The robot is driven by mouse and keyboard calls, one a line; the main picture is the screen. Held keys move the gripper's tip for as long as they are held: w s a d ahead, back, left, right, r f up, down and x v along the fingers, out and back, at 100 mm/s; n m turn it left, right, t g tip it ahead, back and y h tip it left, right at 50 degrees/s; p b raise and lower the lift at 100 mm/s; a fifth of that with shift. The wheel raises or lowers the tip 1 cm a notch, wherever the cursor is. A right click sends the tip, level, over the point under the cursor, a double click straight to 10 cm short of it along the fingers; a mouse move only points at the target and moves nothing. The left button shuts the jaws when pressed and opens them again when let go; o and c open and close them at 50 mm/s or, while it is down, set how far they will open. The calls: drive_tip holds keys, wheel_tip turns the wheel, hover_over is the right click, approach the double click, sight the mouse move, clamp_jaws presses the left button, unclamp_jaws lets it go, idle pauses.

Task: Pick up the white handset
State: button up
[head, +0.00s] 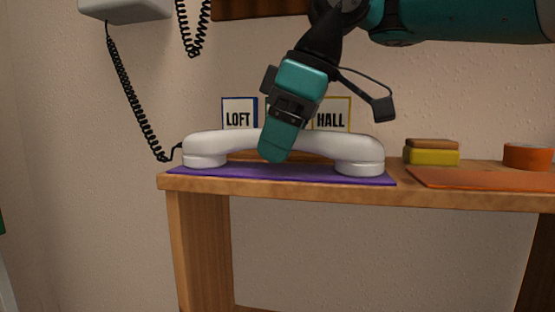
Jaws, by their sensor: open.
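The white handset (345,147) lies on a purple mat (235,174) near the left front of a wooden table. Its two round ends rest on the mat and its handle arches between them. A black coiled cord runs from its left end up to a pale wall unit. My gripper (276,148) comes down from above, tilted, at the middle of the handle. One teal finger is in front of the handle and hides part of it. The gripper is open; its other finger is not clearly visible, and I cannot tell whether it touches the handset.
Cards reading LOFT (239,113) and HALL (332,114) stand behind the handset, with another hidden by my gripper. A yellow and brown block stack (431,157), an orange mat (475,179) and an orange round object (528,156) are to the right. The wall unit (125,8) hangs upper left.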

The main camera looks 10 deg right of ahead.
drive_tip(key=shift+c, duration=0.5)
clamp_jaws()
drive_tip(key=shift+r+p, duration=0.8)
wheel_tip(320, 180, up, 3)
drive_tip(key=p, duration=0.3)
drive_tip(key=s+d+p, duration=0.1)
drive_tip(key=s+d, duration=0.1)
drive_tip(key=d, duration=0.3)
drive_tip(key=s+d+p, duration=0.1)
drive_tip(key=s+d, duration=0.1)
drive_tip(key=d, duration=0.3)
drive_tip(key=s+d+f+p, duration=0.1)
drive_tip(key=s+d, duration=0.1)
drive_tip(key=d, duration=0.3)
drive_tip(key=shift+s+d, duration=0.2)
drive_tip(key=shift+d, duration=0.1)
drive_tip(key=shift+s+d, duration=0.3)
drive_tip(key=shift+d, duration=0.3)
